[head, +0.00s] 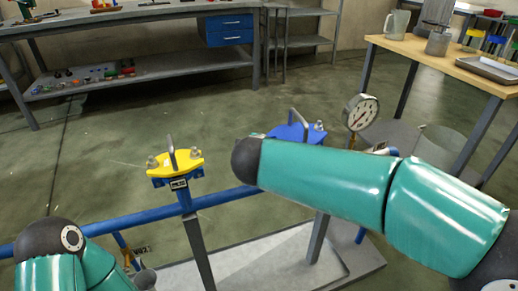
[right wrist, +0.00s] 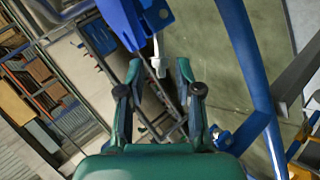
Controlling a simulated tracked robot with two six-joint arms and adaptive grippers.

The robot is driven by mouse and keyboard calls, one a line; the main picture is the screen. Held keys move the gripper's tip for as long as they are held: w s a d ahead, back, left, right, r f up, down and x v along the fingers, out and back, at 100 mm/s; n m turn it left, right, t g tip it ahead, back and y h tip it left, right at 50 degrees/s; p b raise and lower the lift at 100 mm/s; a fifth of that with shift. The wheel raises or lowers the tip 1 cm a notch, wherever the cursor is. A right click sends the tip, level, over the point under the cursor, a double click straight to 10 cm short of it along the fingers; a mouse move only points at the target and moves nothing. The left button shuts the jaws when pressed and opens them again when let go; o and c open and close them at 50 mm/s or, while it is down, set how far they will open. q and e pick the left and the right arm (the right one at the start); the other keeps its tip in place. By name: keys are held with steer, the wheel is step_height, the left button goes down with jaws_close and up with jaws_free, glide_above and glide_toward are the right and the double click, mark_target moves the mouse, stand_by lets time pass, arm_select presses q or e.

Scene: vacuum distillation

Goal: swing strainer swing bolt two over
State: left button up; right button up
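Two strainer tops stand on the blue pipework in the head view: a yellow one (head: 176,164) with an upright handle and a grey bolt knob at each side, and a blue one (head: 297,133) partly hidden behind my right arm. In the right wrist view my right gripper (right wrist: 158,80) is open, its fingers spread below a blue strainer part (right wrist: 124,20). A light grey swing bolt (right wrist: 157,58) hangs from that part, with its end between the fingertips. I cannot tell whether a finger touches it. My left gripper is outside the view; only its arm shows.
A pressure gauge (head: 360,113) stands just right of the blue strainer top. A blue pipe (head: 225,198) runs across the front above a grey base plate (head: 270,262). A wooden table (head: 430,52) stands at back right; open floor lies behind the pipework.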

steer(key=shift+v, duration=1.7)
steer(key=shift+f, duration=0.15)
